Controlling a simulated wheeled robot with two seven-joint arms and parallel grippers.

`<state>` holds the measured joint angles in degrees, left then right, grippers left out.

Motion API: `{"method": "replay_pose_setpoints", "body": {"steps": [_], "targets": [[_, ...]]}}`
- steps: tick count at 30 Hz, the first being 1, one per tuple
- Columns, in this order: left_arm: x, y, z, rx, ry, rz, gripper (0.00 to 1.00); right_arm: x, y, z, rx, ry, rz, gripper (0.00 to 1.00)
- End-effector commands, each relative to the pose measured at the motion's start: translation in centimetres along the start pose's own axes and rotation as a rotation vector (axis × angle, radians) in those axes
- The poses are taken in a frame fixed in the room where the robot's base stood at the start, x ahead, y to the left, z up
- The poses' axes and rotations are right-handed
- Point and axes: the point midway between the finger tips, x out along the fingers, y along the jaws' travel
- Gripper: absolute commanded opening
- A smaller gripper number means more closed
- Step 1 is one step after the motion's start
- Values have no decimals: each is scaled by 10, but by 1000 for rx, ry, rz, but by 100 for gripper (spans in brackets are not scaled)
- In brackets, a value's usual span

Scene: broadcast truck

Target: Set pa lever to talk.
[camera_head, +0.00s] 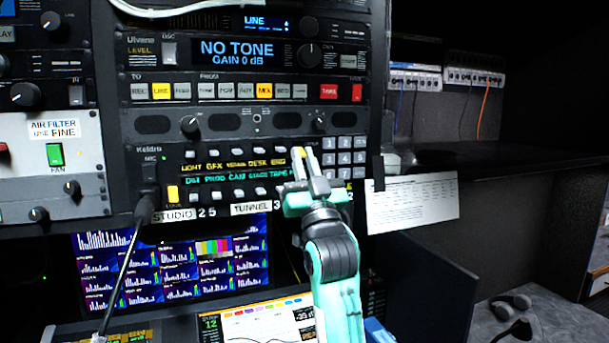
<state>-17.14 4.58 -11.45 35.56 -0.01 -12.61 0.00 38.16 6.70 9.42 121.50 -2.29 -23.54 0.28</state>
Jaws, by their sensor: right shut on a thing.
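The intercom panel (165,168) has two rows of small levers with lit labels such as LIGHT, GFX, DESK and ENG. My right gripper (303,155) reaches up from below to the right end of the upper row. My left gripper is not in view.
A number keypad (344,157) is close to the right of my gripper. A gooseneck microphone (124,262) rises at the left. Monitors (170,262) sit below the panel. A paper sheet (412,203) hangs at the right.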

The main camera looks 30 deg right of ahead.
Motion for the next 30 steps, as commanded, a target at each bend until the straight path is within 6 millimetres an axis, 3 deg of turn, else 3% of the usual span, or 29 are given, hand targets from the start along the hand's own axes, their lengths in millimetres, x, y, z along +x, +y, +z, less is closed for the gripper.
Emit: {"method": "replay_pose_setpoints", "body": {"steps": [11, 12, 15, 25, 30], "targets": [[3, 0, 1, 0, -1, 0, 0, 1, 0, 0, -1, 15, 0, 0], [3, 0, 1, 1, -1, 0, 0, 1, 0, 0, -1, 15, 0, 16], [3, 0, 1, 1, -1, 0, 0, 1, 0, 0, -1, 15, 0, 35], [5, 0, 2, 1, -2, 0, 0, -3, 0, 1, -1, 14, 0, 35], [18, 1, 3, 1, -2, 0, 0, -26, 0, 4, 0, 12, 0, 35]]}}
